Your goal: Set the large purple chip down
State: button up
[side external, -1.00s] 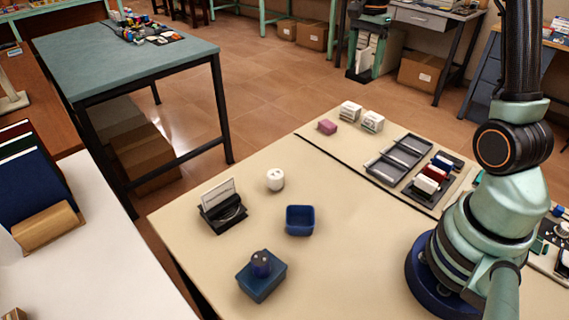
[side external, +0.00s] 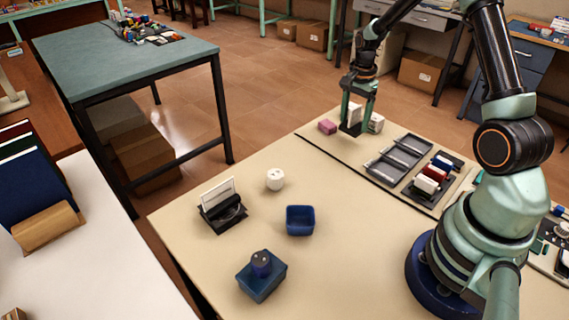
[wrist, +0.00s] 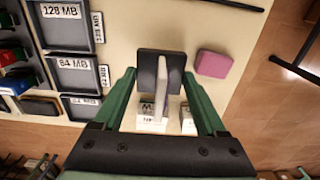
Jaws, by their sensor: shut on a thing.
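My gripper (side external: 357,117) is at the far part of the beige table, with its green fingers pointing down. In the wrist view my gripper (wrist: 160,75) is shut on a dark, square, flat piece (wrist: 147,68), one finger at each side. A whitish upright fin stands on the piece. In the side view the held dark piece (side external: 350,129) is low over the table; I cannot tell whether it touches. It looks dark grey rather than purple. A pinkish-purple block (wrist: 214,64) lies just right of it in the wrist view, and left of my gripper in the side view (side external: 327,127).
White labelled boxes (wrist: 187,120) stand close to my gripper. A grey tray (side external: 391,162) with labelled compartments, including 64 MB (wrist: 74,73), lies nearby beside coloured modules (side external: 437,175). A blue bin (side external: 300,221), white knob (side external: 275,180) and blue box (side external: 262,280) stand nearer; bare table lies between.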

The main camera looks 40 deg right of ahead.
aim_at(354, 125)
jog(key=shift+f, duration=1.95)
jog(key=shift+f, duration=0.1)
jog(key=o, duration=1.4)
jog(key=shift+c, duration=0.2)
notch_tip(354, 125, up, 11)
jog(key=shift+r, duration=0.15)
jog(key=shift+a+r, duration=0.1)
jog(key=shift+r, duration=0.5)
jog(key=s+a+r+n+t, duration=0.3)
jog(key=s+a+r+n, duration=0.1)
jog(key=a+r+n, duration=0.7)
jog(key=s+a+n+t, duration=0.2)
jog(key=s+a+n, duration=0.5)
jog(key=a, duration=0.2)
jog(key=shift+a+r+t, duration=0.15)
jog(key=shift+a+t, duration=0.15)
jog(key=shift+a, duration=0.1)
